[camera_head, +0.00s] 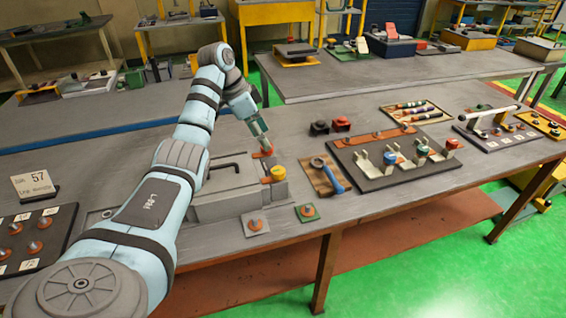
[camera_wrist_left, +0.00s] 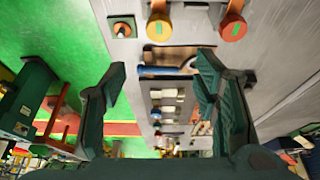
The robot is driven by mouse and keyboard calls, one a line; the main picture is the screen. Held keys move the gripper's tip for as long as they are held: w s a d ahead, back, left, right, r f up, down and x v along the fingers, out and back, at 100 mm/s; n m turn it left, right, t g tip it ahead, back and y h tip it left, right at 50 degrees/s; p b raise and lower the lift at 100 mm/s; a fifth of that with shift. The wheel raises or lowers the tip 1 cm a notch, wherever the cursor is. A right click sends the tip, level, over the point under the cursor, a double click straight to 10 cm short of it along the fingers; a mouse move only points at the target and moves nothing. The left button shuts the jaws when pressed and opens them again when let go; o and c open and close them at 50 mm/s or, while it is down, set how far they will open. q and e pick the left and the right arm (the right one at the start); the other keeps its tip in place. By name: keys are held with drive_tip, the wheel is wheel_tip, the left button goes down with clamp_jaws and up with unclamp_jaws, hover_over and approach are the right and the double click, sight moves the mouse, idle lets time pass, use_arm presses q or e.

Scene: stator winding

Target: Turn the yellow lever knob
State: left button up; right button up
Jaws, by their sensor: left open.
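The yellow lever knob (camera_head: 278,172) sits at the right end of a grey machine block on the bench. An orange-red knob (camera_head: 265,152) is just behind it. In the left wrist view the yellow knob (camera_wrist_left: 160,28) is at the top, with the orange knob (camera_wrist_left: 232,27) to its right. My left gripper (camera_head: 262,143) is over the far side of the block, by the orange-red knob. Its fingers are spread and empty in the left wrist view (camera_wrist_left: 160,75). Whether a fingertip touches the orange-red knob is unclear. My right gripper is not in view.
A black bent handle (camera_head: 228,167) lies on the block to the left. A blue wrench (camera_head: 330,174) lies to the right, before a dark board of clamps (camera_head: 385,180). Small plates with orange knobs (camera_head: 256,225) are near the front edge. Bare bench lies between the fixtures.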

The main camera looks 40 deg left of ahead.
use_arm(q)
approach(278, 170)
drive_tip(key=f, duration=0.2)
drive_tip(key=x, duration=0.4)
drive_tip(key=b+x, duration=0.1)
drive_tip(key=x, duration=0.2)
drive_tip(key=shift+w+d+r, duration=0.1)
drive_tip(key=shift+w+d, duration=0.1)
drive_tip(key=shift+w, duration=0.1)
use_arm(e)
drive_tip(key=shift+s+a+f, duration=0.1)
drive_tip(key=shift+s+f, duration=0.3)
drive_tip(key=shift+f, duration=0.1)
use_arm(q)
drive_tip(key=shift+s+r, duration=0.1)
drive_tip(key=shift+s, duration=0.05)
